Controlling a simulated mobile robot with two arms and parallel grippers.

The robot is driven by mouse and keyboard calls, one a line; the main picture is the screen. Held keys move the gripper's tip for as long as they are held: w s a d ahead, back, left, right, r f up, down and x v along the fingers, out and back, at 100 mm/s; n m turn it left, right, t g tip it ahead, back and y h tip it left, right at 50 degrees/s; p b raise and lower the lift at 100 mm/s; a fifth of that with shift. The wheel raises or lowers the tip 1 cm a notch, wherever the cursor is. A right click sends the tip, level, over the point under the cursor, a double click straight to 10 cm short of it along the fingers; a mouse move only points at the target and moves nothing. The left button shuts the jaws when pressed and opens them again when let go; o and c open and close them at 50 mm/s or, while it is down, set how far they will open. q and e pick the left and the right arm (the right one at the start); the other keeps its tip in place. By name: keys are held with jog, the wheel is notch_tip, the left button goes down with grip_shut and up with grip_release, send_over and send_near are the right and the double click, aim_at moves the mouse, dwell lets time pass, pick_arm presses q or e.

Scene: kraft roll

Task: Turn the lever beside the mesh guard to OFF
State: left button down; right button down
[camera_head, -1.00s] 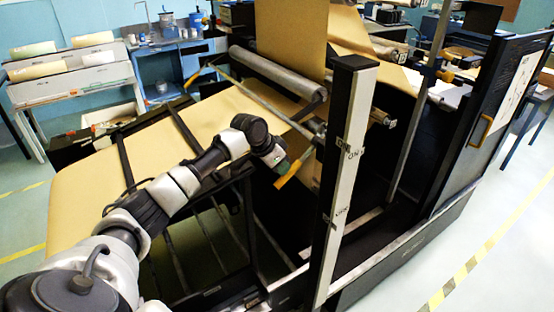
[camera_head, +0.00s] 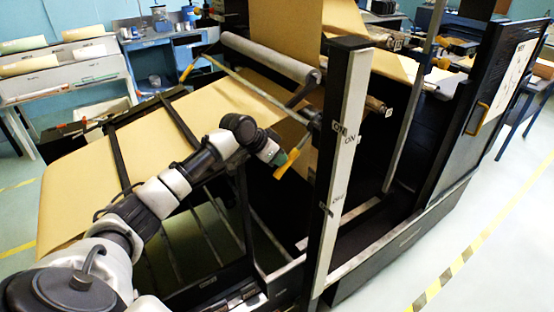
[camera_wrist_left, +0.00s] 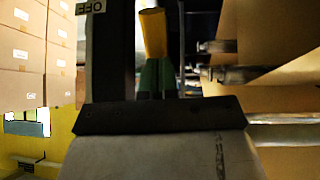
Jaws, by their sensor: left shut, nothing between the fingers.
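The yellow-handled lever (camera_head: 292,160) hangs slanted beside the pale-faced upright post (camera_head: 348,150). Its handle points down and left. The post carries an ON label and a smaller mark lower down that I cannot read. In the left wrist view an OFF label (camera_wrist_left: 91,7) shows on a dark upright, and the yellow handle (camera_wrist_left: 153,32) stands just beyond my fingers. My left gripper (camera_head: 278,158), with green fingertips, is shut and empty at the handle. I cannot tell if it touches it. I cannot make out the mesh guard clearly. My right gripper is out of view.
A second yellow handle (camera_head: 187,72) is on the far end of a long rod. A brown paper sheet (camera_head: 90,185) slopes across the machine frame under my arm. A grey roller (camera_head: 268,58) lies above it.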

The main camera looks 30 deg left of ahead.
aim_at(287, 164)
pick_arm(q)
jog(key=shift+w+d+f+t+h+b, duration=0.15)
jog(key=shift+w+f+t+h+b, duration=0.15)
jog(key=shift+f+t+b, duration=0.55)
jog(key=shift+w+d+f+t+h+b, duration=0.2)
jog(key=shift+w+f+b, duration=0.25)
jog(key=shift+b, duration=0.9)
jog(key=shift+w+d+f+t+h+b, duration=0.2)
jog(key=shift+w+f+t+b, duration=0.35)
jog(key=shift+b, duration=0.55)
jog(key=shift+t+b, duration=0.3)
jog(key=shift+b, duration=0.2)
